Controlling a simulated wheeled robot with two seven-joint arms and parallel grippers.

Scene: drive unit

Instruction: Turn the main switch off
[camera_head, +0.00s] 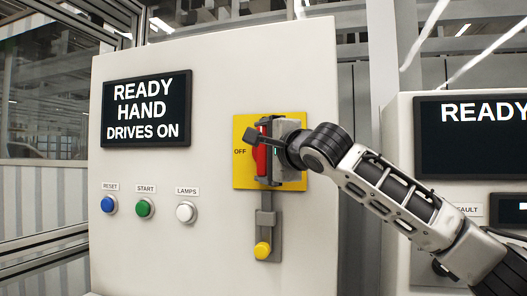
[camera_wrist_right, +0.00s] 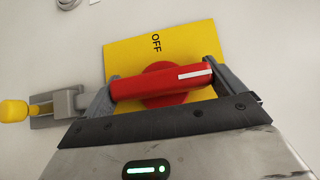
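The main switch has a red handle (camera_head: 261,158) on a yellow plate (camera_head: 242,172), with OFF printed to its left. In the head view the handle stands upright. In the right wrist view the red handle (camera_wrist_right: 150,86) lies across the gap, its white mark at the right end and OFF above. My right gripper (camera_head: 276,152) reaches in from the right, and its fingers (camera_wrist_right: 161,88) sit at the handle's two ends, seemingly touching both. They hide part of the switch in the head view. My left gripper is out of view.
A grey latch (camera_head: 265,220) with a yellow knob (camera_head: 262,250) hangs below the plate. Blue, green and white buttons (camera_head: 145,208) and a display (camera_head: 146,108) reading READY HAND DRIVES ON are to the left. A second cabinet (camera_head: 398,190) stands right, behind my arm.

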